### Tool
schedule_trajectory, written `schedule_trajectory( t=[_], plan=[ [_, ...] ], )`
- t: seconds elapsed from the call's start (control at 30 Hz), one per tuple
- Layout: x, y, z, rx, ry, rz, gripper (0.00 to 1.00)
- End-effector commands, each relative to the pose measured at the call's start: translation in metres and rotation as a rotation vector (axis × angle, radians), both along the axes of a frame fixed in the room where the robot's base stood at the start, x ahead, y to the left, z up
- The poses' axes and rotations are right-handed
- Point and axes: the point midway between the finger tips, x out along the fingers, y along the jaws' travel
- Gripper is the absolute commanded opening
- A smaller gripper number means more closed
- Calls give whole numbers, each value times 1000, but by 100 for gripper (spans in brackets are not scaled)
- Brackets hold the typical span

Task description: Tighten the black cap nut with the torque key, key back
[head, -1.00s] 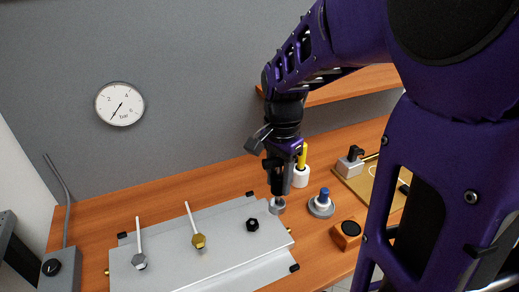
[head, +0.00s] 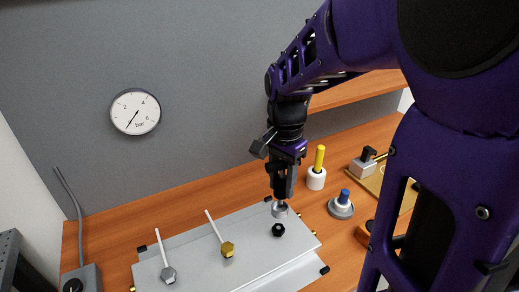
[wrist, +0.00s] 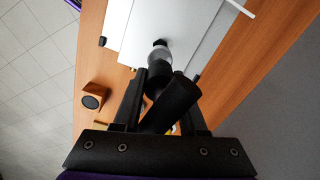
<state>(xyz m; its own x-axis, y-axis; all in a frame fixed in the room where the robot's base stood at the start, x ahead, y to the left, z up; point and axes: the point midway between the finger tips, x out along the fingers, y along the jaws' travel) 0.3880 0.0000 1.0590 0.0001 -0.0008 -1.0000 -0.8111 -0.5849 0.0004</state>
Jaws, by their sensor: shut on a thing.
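My gripper (head: 283,180) is shut on the black handle of the torque key (wrist: 172,105), which has a grey socket end pointing down. The grey socket (head: 280,211) is just above or behind the black cap nut (head: 278,230) in the head view, with a small gap between them in the picture. The black cap nut stands on the light grey plate (head: 200,280). In the wrist view, a dark bit of the nut (wrist: 160,42) shows just past the socket; the rest is hidden. I cannot tell whether they touch.
A grey nut (head: 168,275) and a brass nut (head: 228,249), each with a white rod, stand left on the plate. A white holder with a yellow handle (head: 317,170), a blue-topped grey base (head: 341,203) and a wooden block (wrist: 92,97) stand right. A gauge (head: 135,111) hangs behind.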

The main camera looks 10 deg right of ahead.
Motion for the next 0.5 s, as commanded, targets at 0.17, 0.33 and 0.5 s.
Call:
schedule_trajectory(
  t=[0.17,0.33,0.5],
  plan=[
    [0,0,0,0,-1,1,0],
    [0,0,1,0,-1,3,0],
    [0,0,4,1,-1,41,0]
  ],
)
